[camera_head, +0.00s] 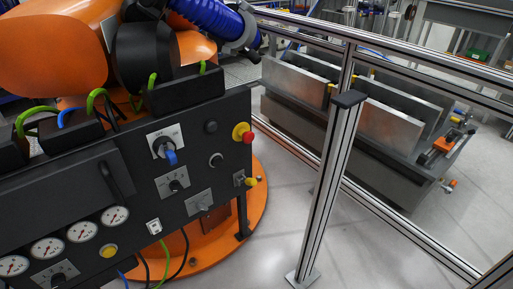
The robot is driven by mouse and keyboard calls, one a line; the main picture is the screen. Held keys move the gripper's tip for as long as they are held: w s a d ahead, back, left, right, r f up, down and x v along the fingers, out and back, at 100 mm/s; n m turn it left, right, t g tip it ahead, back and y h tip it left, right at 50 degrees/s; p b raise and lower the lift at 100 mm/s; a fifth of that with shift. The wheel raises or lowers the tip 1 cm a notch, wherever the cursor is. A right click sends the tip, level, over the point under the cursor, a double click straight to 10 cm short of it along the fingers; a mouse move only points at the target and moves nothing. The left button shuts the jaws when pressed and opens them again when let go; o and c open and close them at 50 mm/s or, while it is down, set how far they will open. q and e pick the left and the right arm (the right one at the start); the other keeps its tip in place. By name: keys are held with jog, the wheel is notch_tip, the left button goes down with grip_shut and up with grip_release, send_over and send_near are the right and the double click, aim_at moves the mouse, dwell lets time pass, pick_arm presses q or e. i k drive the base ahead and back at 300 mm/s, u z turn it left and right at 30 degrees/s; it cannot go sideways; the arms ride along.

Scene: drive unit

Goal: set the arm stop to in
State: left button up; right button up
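A dark control panel (120,210) fills the left side of the head view. A red mushroom button on a yellow collar (246,136) sticks out at its upper right edge; it looks like the arm stop, but no label is readable. I cannot tell whether it is in or out. Below it is a small plate with a yellow-tipped part (246,181). Neither of my grippers is in view.
The panel also carries a blue-handled rotary switch (166,149), smaller knobs and several gauges (80,232). A large orange robot arm (55,50) stands behind. An aluminium fence post (328,190) stands to the right, with clear floor (282,190) between.

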aim_at(248, 137)
jog(key=u, duration=0.05)
jog(key=i, duration=1.05)
jog(key=u, duration=0.5)
